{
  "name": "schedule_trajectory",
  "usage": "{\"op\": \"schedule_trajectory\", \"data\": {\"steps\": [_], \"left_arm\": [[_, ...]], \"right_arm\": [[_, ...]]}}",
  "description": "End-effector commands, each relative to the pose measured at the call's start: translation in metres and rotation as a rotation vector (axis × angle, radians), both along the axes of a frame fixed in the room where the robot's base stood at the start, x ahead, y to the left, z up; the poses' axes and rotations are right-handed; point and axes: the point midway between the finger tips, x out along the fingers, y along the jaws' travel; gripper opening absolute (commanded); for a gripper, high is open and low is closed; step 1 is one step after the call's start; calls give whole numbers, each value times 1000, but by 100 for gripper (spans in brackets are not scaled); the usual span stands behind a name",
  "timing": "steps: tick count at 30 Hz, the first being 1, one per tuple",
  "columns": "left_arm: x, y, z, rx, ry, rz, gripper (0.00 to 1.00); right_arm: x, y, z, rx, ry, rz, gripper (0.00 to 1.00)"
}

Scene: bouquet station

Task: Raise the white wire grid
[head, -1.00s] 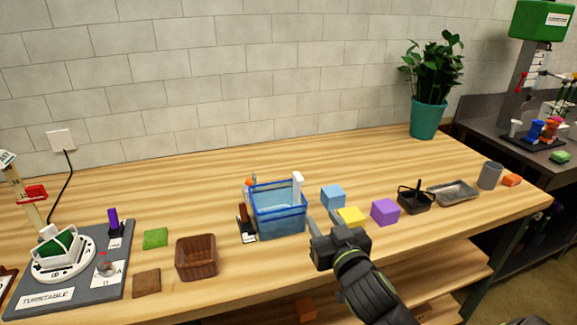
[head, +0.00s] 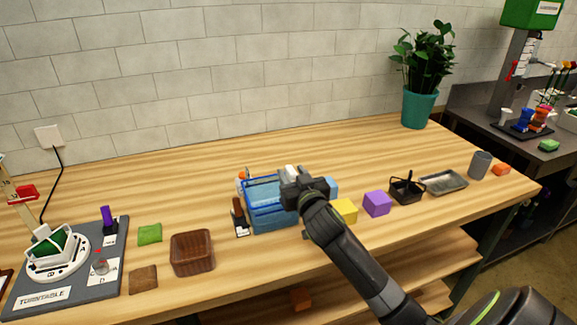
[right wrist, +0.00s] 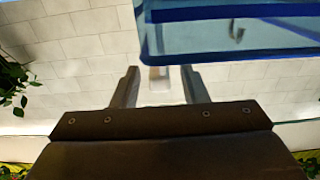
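A blue see-through basin (head: 272,218) stands on the wooden table; it also fills the upper right of the right wrist view (right wrist: 230,38). A small white upright piece (head: 290,169) shows at the basin's right side, partly hidden by my right gripper (head: 297,178). In the right wrist view a pale piece (right wrist: 158,78) sits between the spread fingers of that gripper (right wrist: 158,88), with gaps on both sides. I cannot make out wire mesh, so I cannot tell whether this piece belongs to the white wire grid. My left gripper is not in view.
A yellow block (head: 344,211) and a purple block (head: 377,203) lie right of the basin, with a black basket (head: 407,190) beyond. A brown basket (head: 192,252) and a turntable board (head: 98,279) are left. The table behind the basin is clear.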

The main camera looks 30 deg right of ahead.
Motion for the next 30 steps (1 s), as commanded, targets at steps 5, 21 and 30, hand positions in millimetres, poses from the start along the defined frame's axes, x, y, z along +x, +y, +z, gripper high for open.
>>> {"op": "schedule_trajectory", "data": {"steps": [5, 21, 30], "left_arm": [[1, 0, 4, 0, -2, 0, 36], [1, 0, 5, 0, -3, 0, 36], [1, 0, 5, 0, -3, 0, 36]], "right_arm": [[22, -5, 1, 0, 0, -1, 40], [34, -8, 0, 0, 0, 0, 36], [34, -8, 0, 0, 0, 0, 0]]}}
